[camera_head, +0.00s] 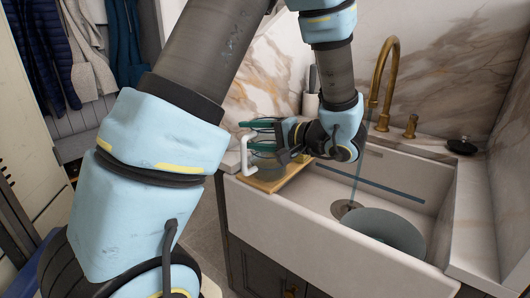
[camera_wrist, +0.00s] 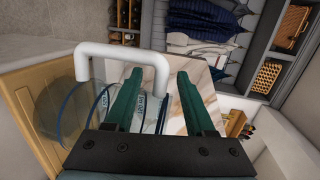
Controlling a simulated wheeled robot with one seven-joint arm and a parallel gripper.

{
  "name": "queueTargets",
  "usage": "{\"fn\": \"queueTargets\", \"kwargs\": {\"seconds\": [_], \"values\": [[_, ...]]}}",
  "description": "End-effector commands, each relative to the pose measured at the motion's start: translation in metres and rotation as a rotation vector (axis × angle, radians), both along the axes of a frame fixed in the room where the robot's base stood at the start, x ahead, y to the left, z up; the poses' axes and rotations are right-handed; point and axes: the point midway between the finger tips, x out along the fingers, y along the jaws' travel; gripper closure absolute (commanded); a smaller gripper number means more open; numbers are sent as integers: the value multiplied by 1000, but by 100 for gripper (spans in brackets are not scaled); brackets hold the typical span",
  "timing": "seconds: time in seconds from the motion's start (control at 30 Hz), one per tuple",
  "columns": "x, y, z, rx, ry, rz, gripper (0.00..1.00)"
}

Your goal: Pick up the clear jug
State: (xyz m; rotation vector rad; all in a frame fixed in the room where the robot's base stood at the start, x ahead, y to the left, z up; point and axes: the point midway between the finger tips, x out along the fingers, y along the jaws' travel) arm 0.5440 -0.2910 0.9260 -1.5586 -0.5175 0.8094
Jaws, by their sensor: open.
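The clear jug has a see-through body and a white handle. In the head view its handle (camera_head: 245,153) shows just left of and below my gripper (camera_head: 246,135), and its body is partly hidden behind the gripper. In the wrist view the jug's clear body (camera_wrist: 72,112) is at the left, overlapped by the left green finger. Its white handle (camera_wrist: 120,53) arches above that finger, with one leg showing between the two fingers. My gripper (camera_wrist: 161,78) is open. I cannot tell whether a finger touches the jug.
A wooden board (camera_head: 284,178) lies across the left end of the white sink (camera_head: 315,205). A round translucent dish (camera_head: 385,230) is in the basin. A brass faucet (camera_head: 388,70) and a dark lidded item (camera_head: 461,146) are behind. Coats (camera_head: 50,50) hang at the left.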

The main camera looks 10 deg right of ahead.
Motion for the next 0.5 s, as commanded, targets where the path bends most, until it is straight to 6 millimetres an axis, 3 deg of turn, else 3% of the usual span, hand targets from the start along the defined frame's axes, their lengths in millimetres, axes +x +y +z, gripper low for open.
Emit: {"fn": "queueTargets", "kwargs": {"seconds": [0.17, 0.5], "values": [[0, 0, 0, 0, 0, 0, 46], [0, 0, 0, 0, 0, 0, 85]]}}
